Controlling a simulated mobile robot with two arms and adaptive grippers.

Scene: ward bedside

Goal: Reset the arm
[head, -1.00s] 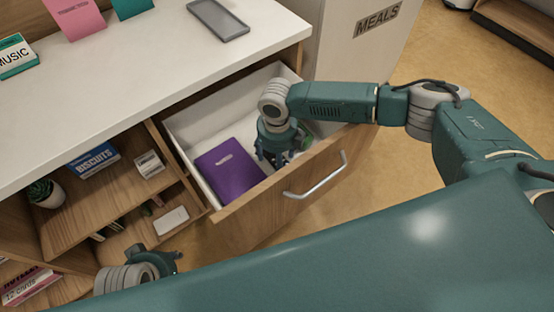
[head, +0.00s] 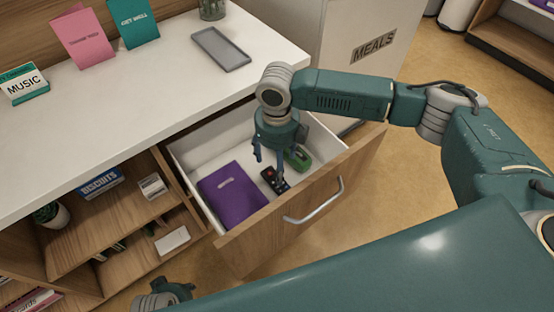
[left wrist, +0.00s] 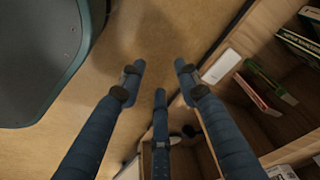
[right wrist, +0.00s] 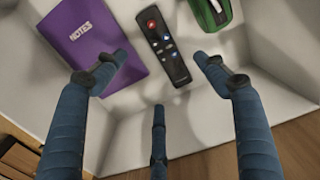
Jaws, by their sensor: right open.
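My right gripper (head: 270,163) is open and empty, pointing down over the open drawer (head: 200,142). In the drawer lie a purple notebook (head: 232,196) marked NOTES, a black remote (head: 280,184) and a green case-like item (head: 299,158). In the right wrist view the open fingers (right wrist: 153,80) stand apart, with the notebook (right wrist: 95,45) at left and the remote (right wrist: 163,45) between and beyond them. My left gripper (head: 176,290) is only partly seen low in the head view. In the left wrist view its fingers (left wrist: 158,85) are spread and empty above the floor.
The drawer front with its handle (head: 315,204) sticks out below the white counter (head: 140,110). A grey tray (head: 221,48), cards and a MUSIC box (head: 24,86) are on top. Open shelves (head: 95,215) are at left. A MEALS cabinet (head: 360,22) stands behind.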

